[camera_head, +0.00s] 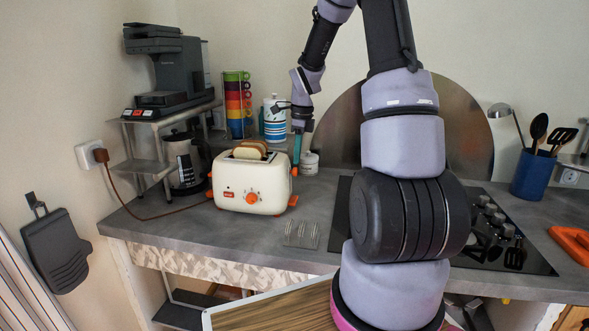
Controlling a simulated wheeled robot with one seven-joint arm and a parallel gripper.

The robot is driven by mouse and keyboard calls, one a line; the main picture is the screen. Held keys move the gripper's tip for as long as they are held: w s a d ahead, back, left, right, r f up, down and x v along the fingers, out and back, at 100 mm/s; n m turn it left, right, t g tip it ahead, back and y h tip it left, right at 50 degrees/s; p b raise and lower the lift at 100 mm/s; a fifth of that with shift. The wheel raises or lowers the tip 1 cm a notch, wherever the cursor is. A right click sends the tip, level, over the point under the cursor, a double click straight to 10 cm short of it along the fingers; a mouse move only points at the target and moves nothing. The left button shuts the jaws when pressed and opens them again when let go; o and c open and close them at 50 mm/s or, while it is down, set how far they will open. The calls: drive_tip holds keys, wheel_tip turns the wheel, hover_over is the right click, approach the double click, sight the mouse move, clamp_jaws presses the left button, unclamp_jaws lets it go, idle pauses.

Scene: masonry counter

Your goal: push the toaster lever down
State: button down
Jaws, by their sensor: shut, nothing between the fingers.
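The cream toaster (235,192) stands upright on the counter, with bread slices (250,150) showing in its top slots. It has an orange knob (252,198) on the front. A small orange lever (294,171) sticks out at its right end, near the upper part of that side. My gripper (296,162) points down just above the lever, its teal fingers shut and empty. The fingertips are close to the lever; I cannot tell whether they touch it.
A wire toast rack (301,234) stands in front of the toaster's right end. A white jar (309,163) stands behind the gripper. A coffee press (184,163) is behind the toaster's left side. The black hob (340,215) lies to the right.

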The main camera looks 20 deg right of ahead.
sight(297, 168)
drive_tip(key=shift+a+f, duration=0.1)
drive_tip(key=shift+f, duration=0.4)
drive_tip(key=shift+f, duration=0.1)
wheel_tip(297, 168, down, 6)
drive_tip(key=shift+f, duration=0.15)
drive_tip(key=shift+s+d+r, duration=0.3)
drive_tip(key=shift+s+d, duration=0.1)
drive_tip(key=shift+d, duration=0.25)
drive_tip(key=shift+s+d+r, duration=0.3)
drive_tip(key=shift+s+d, duration=0.1)
drive_tip(key=shift+d, duration=0.2)
wheel_tip(297, 168, up, 11)
drive_tip(key=shift+s+d+f, duration=0.15)
drive_tip(key=shift+s+d, duration=0.15)
drive_tip(key=shift+d, duration=0.15)
